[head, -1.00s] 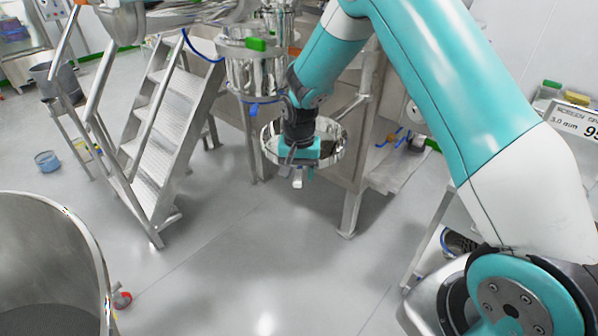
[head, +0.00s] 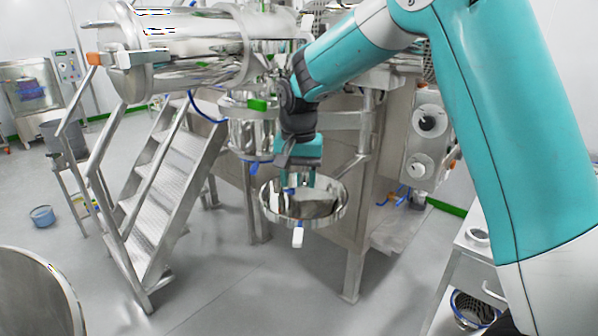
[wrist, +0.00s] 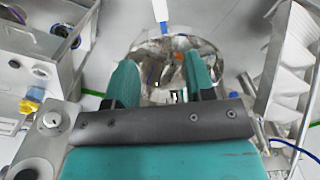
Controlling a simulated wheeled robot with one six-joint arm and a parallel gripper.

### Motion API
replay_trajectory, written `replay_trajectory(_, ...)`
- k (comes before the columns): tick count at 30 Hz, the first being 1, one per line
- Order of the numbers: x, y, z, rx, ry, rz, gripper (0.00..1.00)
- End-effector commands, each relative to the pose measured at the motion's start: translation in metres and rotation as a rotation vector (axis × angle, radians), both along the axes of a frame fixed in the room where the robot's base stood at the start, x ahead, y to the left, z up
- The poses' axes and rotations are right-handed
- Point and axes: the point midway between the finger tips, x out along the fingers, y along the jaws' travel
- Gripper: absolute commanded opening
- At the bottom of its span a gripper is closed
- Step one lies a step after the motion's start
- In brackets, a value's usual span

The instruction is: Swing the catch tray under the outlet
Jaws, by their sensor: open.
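The catch tray (head: 329,212) is a round, shiny steel pan with a white-tipped handle (head: 298,237) on its near side. In the head view it sits below and to the right of a steel vessel with a blue-marked lower end (head: 252,140), which looks like the outlet. I cannot tell depth between them. My gripper (head: 297,183) is open, pointing down above the tray's back left part, apart from the handle. In the wrist view the open gripper (wrist: 162,72) has the tray (wrist: 150,50) beyond its fingers and the handle (wrist: 160,10) at the top edge.
Metal steps (head: 165,185) stand to the left. A steel frame leg (head: 354,275) is right of the tray. A large steel bin (head: 35,295) is at the lower left, and a trolley (head: 462,262) at the right. The floor in front is clear.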

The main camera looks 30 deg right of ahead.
Motion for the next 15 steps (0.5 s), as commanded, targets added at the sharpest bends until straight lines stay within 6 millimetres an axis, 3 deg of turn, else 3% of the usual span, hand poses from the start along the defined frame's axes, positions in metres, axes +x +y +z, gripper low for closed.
replay_trajectory(6, 0.000, 0.000, 0.024, 0.000, 0.000, 0.000, 0.49)
replay_trajectory(15, 0.000, 0.000, 0.028, 0.000, 0.001, 0.000, 0.49)
